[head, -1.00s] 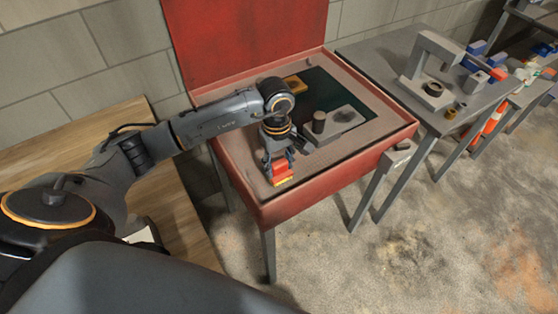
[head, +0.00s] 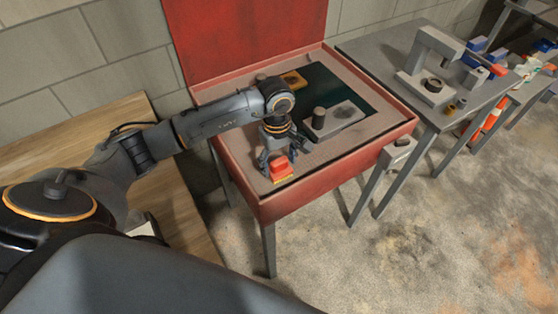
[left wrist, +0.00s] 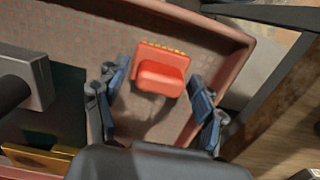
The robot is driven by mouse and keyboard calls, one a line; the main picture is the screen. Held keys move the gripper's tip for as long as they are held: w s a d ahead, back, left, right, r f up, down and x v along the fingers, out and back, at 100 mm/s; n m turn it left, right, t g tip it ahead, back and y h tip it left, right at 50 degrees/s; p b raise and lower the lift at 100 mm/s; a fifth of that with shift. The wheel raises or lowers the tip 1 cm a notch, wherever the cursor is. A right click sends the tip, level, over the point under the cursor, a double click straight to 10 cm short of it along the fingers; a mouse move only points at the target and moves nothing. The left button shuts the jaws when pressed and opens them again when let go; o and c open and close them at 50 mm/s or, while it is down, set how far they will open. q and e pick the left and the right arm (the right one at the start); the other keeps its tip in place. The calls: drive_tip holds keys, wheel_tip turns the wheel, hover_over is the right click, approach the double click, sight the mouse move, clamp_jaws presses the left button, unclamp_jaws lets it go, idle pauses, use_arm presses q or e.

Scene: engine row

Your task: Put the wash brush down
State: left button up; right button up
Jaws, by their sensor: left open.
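The wash brush (head: 281,168) has a red grip and a yellow-orange bristle edge. It rests on the pale dotted ledge of the red wash basin (head: 300,191), near its front left corner. My left gripper (head: 280,165) is over the brush with its fingers spread. In the left wrist view the brush (left wrist: 160,72) lies between the two blue-grey fingers of my left gripper (left wrist: 155,90), with a gap on each side. My right gripper is not in view.
A grey block with a dark cylinder (head: 319,118) and a yellow block (head: 293,80) stand inside the basin. A raised red lid (head: 245,35) is behind. A grey table (head: 390,50) with a press-like frame stands to the right.

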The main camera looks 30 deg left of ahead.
sight(278, 158)
use_arm(q)
wheel_tip(278, 158, up, 12)
drive_tip(key=b, duration=0.4)
drive_tip(key=shift+w+a, duration=0.2)
drive_tip(key=shift+a, duration=0.15)
